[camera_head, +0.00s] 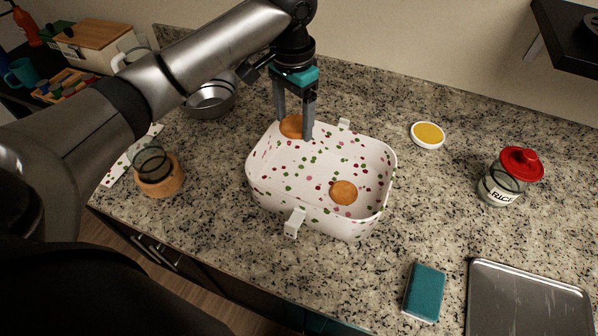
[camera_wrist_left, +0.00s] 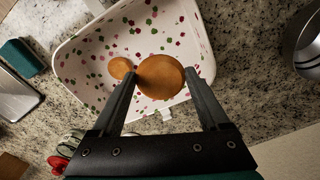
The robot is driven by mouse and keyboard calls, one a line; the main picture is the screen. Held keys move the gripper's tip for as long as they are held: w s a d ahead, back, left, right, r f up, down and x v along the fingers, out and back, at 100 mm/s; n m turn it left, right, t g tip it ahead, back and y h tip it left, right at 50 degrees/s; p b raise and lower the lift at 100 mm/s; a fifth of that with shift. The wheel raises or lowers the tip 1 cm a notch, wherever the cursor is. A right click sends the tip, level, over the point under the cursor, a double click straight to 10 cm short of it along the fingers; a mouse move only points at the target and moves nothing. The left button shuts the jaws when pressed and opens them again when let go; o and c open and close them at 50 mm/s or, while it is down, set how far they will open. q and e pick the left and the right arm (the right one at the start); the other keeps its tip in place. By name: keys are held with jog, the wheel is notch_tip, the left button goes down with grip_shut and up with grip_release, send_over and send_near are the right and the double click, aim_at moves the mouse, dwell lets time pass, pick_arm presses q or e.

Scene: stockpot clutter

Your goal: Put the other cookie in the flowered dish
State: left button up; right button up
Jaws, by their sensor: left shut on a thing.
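The flowered dish (camera_head: 262,180) is a white rectangular container with pink and green spots, standing on the counter. One round brown cookie (camera_head: 344,192) lies on its floor toward the right. My left gripper (camera_head: 295,126) points down at the dish's far left part and is shut on the other cookie (camera_head: 289,127). In the left wrist view the held cookie (camera_wrist_left: 160,77) sits between the fingertips and looks larger than the cookie in the dish (camera_wrist_left: 120,68). The held cookie appears over the dish; its exact height above the floor is hard to tell. My right gripper is not in view.
A metal bowl (camera_head: 212,98) stands behind on the left, and a glass jar with a cork-coloured base (camera_head: 158,175) is at left.

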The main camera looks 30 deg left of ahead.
aim_at(294, 125)
pick_arm(q)
notch_tip(294, 125, down, 11)
jog(key=shift+r+b, duration=0.2)
jog(key=shift+b, duration=0.35)
jog(key=shift+f+b, duration=0.4)
jog(key=shift+f, duration=2.3)
jog(key=o, duration=1.2)
jog(key=shift+f, duration=0.1)
notch_tip(294, 125, up, 12)
jog(key=shift+r+p, duration=0.15)
jog(key=shift+p, duration=0.7)
